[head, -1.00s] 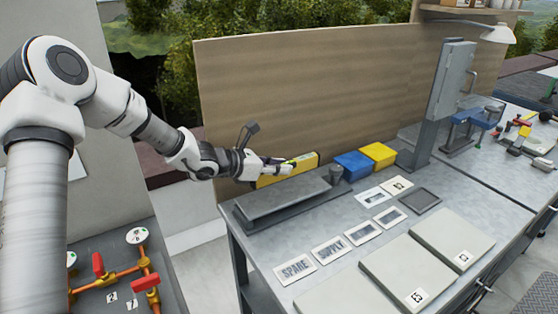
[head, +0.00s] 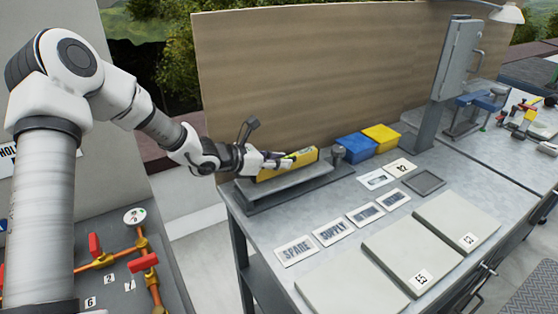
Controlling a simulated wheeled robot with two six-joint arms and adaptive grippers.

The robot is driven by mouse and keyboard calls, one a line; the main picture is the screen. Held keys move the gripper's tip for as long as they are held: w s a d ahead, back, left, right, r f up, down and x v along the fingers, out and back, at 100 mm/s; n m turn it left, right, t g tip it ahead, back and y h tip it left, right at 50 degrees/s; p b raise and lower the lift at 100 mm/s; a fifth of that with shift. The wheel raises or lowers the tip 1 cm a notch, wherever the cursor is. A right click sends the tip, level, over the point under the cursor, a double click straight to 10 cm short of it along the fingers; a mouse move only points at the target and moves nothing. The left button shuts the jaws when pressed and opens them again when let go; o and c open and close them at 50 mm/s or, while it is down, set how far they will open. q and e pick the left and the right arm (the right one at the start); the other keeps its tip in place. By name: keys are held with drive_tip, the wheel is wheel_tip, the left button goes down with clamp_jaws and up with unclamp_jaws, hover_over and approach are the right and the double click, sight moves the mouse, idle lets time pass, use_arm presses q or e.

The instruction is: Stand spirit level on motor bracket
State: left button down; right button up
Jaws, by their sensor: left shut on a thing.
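The spirit level (head: 305,157) is a yellow bar with its long side level, standing on its narrow edge. My left gripper (head: 284,161) is shut on it near its middle and hides part of it. The motor bracket (head: 305,183) is a long, low grey metal piece near the bench's back left edge. The level is lined up along the bracket, over or just behind its rear part. I cannot tell whether its lower edge touches the bracket. My right gripper is out of view.
A grey knob-like part (head: 338,153) stands by the bracket's right end. Beyond it are a blue bin (head: 355,147) and a yellow bin (head: 382,138). A wooden panel (head: 320,80) rises behind. Labelled cards and pale panels (head: 420,250) lie in front on the bench (head: 240,215).

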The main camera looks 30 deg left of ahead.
use_arm(q)
drive_tip(key=shift+f+b, duration=0.45)
drive_tip(key=c, duration=0.9)
unclamp_jaws()
drive_tip(key=v, duration=0.7)
drive_tip(key=shift+s+a+r, duration=0.1)
drive_tip(key=shift+s, duration=0.1)
